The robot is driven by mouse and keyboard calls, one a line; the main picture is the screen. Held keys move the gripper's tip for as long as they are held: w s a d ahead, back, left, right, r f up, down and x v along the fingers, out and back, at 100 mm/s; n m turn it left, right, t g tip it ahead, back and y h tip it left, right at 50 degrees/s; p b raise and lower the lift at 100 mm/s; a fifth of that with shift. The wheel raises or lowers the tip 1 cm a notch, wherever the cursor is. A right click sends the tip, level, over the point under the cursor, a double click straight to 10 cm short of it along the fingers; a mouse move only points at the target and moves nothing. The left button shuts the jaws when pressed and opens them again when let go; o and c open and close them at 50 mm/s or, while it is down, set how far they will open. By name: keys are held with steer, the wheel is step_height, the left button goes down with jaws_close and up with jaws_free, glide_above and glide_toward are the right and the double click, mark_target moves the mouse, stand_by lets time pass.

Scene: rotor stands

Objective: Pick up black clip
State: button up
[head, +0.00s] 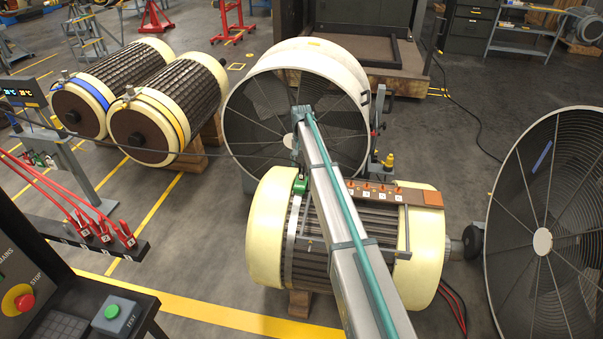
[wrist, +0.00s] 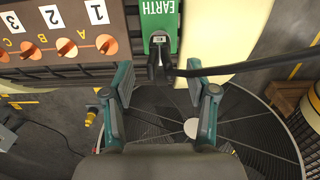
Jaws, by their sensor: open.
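The black clip (wrist: 157,63) sits on the green block marked EARTH (wrist: 160,22) in the wrist view, and a black cable (wrist: 235,69) runs off from it to the right. My gripper (wrist: 159,82) is open, with one finger on each side of the clip and a visible gap to both. Its fingertips are about level with the clip's near end. In the head view the green block (head: 300,186) shows on top of the near cream-ended rotor (head: 273,230). The clip and my gripper cannot be made out there, behind my arm.
A terminal strip (head: 385,191) with copper studs lies right of the green block. Red clips (head: 103,232) with red cables sit on a black rack (head: 75,240) at left. Big fans (head: 262,110) stand behind and at right (head: 540,200). Two more rotors (head: 150,128) are at back left.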

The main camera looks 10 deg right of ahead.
mark_target(302, 173)
steer(key=shift+w+f+p, duration=0.1)
steer(key=shift+f+p, duration=0.9)
steer(key=shift+f, duration=2.25)
jaws_close()
